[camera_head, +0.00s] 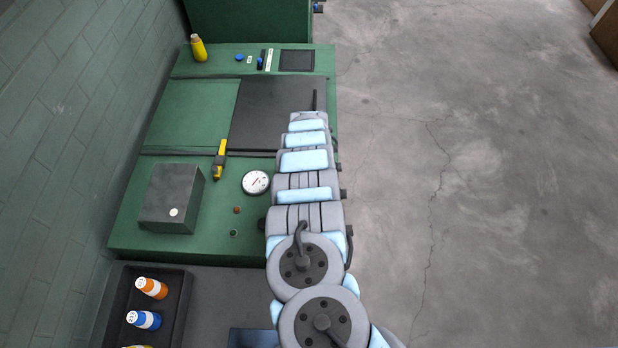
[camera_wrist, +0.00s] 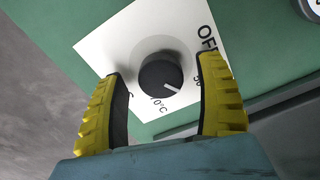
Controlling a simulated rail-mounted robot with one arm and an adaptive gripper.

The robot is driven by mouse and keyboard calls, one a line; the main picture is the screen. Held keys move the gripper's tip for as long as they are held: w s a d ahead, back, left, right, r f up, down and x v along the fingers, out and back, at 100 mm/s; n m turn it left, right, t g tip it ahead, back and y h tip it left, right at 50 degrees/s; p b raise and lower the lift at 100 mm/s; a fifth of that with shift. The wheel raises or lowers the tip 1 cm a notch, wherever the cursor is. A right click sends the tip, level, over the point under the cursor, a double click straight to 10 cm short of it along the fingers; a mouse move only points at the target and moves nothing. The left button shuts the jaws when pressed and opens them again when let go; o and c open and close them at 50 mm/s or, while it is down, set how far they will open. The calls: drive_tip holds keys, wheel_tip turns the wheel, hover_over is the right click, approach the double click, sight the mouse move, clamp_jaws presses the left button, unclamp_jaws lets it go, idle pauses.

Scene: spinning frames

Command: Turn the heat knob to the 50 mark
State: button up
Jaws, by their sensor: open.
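The heat knob (camera_wrist: 160,72) is round and black, on a white label plate (camera_wrist: 125,40) in the wrist view. Its white pointer line is at its lower right, pointing between the partly hidden 50 mark (camera_wrist: 199,82) and a °C mark (camera_wrist: 159,104). An OFF mark (camera_wrist: 207,38) stands at the upper right. My gripper (camera_wrist: 163,76) is open, with yellow ridged fingers to the left and right of the knob, both apart from it. The fingers cover parts of the plate and its marks. The knob and gripper cannot be made out in the head view.
The green bench (camera_head: 255,210) carries a grey box (camera_head: 170,198), a round dial (camera_head: 256,182), a yellow tool (camera_head: 219,158) and a yellow bottle (camera_head: 198,48). A black tray (camera_head: 178,305) with bottles stands at the lower left. The concrete floor to the right is clear.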

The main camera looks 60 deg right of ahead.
drive_tip(key=shift+w+d+r, duration=0.1)
drive_tip(key=shift+w+r, duration=0.05)
drive_tip(key=shift+r, duration=0.65)
drive_tip(key=shift+a+r, duration=0.2)
drive_tip(key=shift+r, duration=0.45)
wheel_tip(320, 180, up, 2)
drive_tip(key=shift+d, duration=0.1)
wheel_tip(320, 180, up, 7)
drive_tip(key=shift+f, duration=0.15)
